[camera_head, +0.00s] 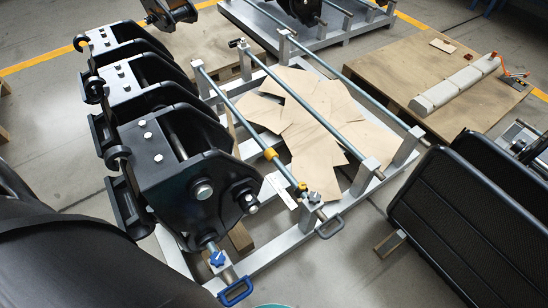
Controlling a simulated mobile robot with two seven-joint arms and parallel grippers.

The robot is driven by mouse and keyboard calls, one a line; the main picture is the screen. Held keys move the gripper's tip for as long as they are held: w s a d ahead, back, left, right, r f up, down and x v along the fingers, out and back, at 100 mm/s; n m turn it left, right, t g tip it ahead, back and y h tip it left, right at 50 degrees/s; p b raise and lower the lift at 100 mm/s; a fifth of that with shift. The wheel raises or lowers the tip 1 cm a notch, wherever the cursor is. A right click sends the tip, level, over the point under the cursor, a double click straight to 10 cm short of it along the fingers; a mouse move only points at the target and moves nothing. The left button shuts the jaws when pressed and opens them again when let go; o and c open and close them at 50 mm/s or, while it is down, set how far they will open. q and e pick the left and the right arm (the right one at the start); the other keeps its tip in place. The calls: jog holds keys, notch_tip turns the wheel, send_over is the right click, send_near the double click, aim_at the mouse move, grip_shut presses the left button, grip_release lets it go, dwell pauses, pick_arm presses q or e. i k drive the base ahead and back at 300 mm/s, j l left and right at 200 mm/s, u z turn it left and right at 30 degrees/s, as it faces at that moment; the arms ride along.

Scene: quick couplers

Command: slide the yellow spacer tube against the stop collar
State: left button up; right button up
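A short yellow sleeve (270,153), which looks like the spacer tube, sits around the left steel rod (240,118) of the grey frame. A smaller yellow-orange piece (301,187) is on the same rod near its front post (312,208). It may be the stop collar, but it is too small to be sure. Bare rod shows between the two pieces, so they are apart. Neither of my grippers shows in the head view.
Black quick couplers (175,155) stand in a row on the left. Cardboard sheets (310,120) lie under the rods. Two more rods run to the right, and a blue-handled pin (235,291) is at the front. A black ribbed panel (455,230) stands at right.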

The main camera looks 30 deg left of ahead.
aim_at(269, 153)
jog(key=i+l+u, duration=0.1)
jog(key=i+l, duration=0.6)
jog(key=i+l+u, duration=0.1)
jog(key=u, duration=2.75)
jog(key=i+l, duration=0.05)
jog(key=l, duration=0.1)
